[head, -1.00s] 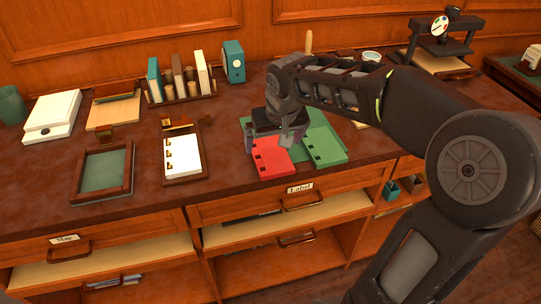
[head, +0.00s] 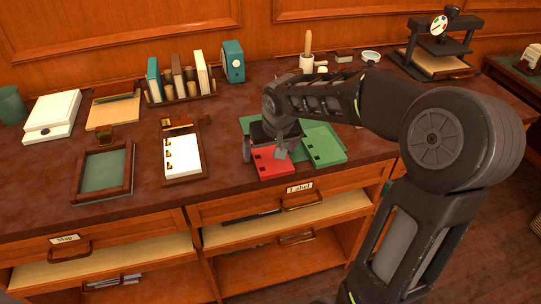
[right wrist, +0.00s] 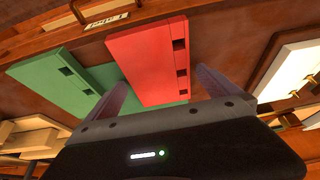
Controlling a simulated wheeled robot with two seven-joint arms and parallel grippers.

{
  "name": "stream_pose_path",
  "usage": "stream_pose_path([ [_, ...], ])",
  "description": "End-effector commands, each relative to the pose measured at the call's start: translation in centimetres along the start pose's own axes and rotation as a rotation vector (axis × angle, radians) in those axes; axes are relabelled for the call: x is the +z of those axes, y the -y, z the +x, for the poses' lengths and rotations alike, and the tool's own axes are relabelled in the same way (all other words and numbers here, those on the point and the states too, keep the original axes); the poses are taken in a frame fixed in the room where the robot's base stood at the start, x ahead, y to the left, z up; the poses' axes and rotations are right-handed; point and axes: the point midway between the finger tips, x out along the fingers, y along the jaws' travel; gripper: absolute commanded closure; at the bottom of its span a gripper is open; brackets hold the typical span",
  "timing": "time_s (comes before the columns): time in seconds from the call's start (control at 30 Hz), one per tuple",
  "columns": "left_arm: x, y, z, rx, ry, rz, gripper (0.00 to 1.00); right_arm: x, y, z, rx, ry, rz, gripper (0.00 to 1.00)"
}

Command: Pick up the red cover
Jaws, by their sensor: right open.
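The red cover (head: 272,163) lies flat near the desk's front edge, its back part hidden under my right gripper in the head view. It also shows in the right wrist view (right wrist: 148,60), between the fingers. My right gripper (head: 266,154) is open, with its fingers pointing down on either side of the red cover. Whether the fingers touch the cover I cannot tell. A green cover (head: 323,143) lies just right of the red one, and more green shows behind and beneath the gripper. My left gripper is not in view.
A clipboard with white paper (head: 182,154) and a framed green tray (head: 102,172) lie to the left. A book rack (head: 182,97) stands behind. A press (head: 437,50) stands at the back right. Drawers and open shelves are below the desk edge.

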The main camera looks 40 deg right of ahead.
Motion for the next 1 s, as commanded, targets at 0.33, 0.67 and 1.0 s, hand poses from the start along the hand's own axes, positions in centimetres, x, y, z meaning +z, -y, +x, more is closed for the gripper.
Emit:
stream_pose_path([
  [0.33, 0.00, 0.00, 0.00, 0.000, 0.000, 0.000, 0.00, -0.01, 0.00, -0.04, 0.000, 0.000, 0.000, 0.00],
  [0.67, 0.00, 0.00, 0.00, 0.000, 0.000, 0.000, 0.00, -0.01, -0.01, -0.05, 0.000, 0.000, 0.000, 0.20],
  [1.0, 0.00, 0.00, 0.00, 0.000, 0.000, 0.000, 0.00, -0.01, 0.00, -0.05, 0.000, 0.000, -0.001, 0.48],
])
